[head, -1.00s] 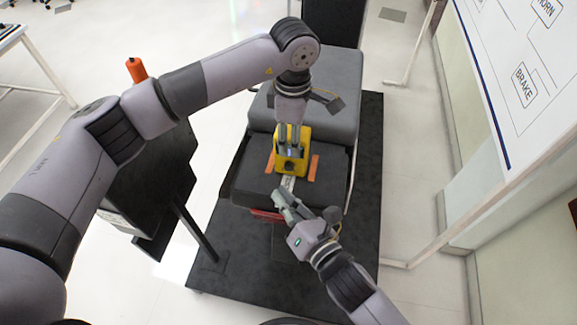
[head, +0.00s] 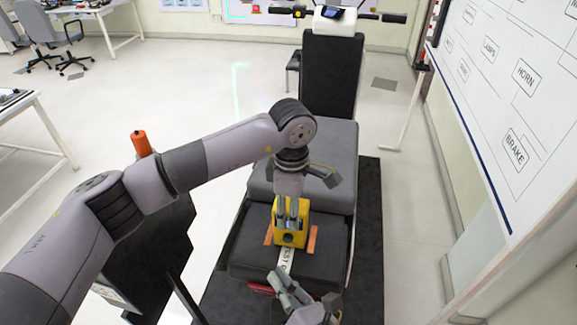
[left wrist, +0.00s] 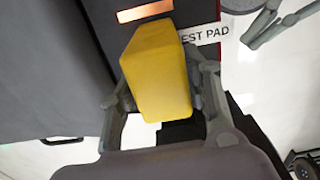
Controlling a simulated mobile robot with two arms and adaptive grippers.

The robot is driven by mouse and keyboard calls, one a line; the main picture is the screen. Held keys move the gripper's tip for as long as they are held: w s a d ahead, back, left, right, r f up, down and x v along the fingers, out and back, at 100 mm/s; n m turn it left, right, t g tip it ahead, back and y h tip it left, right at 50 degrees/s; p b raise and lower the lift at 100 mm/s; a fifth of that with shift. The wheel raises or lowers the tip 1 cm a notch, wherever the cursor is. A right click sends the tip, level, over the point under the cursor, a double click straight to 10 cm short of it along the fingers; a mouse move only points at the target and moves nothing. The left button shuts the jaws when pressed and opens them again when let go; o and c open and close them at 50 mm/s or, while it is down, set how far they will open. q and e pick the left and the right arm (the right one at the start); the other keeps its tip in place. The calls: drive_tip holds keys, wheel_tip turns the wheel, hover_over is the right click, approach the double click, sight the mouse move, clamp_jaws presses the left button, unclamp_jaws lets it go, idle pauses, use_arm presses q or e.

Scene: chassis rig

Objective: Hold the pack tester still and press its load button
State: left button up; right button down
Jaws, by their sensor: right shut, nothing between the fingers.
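The yellow pack tester (head: 291,238) stands on the dark grey seat pad between two orange strips. It also shows in the left wrist view (left wrist: 157,75). Its near face carries a dark round spot; I cannot tell whether this is the load button. My left gripper (head: 288,226) reaches down from above with its fingers on both sides of the tester, gripping it; in the left wrist view they press against its sides. My right gripper (head: 278,280) is shut and empty, in front of the tester and apart from it. Its fingers also show at the wrist view's top right (left wrist: 272,22).
A white label reading "TEST PAD" (head: 285,258) lies in front of the tester. The grey seat (head: 335,165) rises behind it. A board with "HORN" and "BRAKE" labels (head: 505,95) stands at right. An orange handle (head: 140,143) is at left, beyond my left arm.

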use_arm(q)
drive_tip(key=o, duration=0.4)
drive_tip(key=shift+r, duration=0.1)
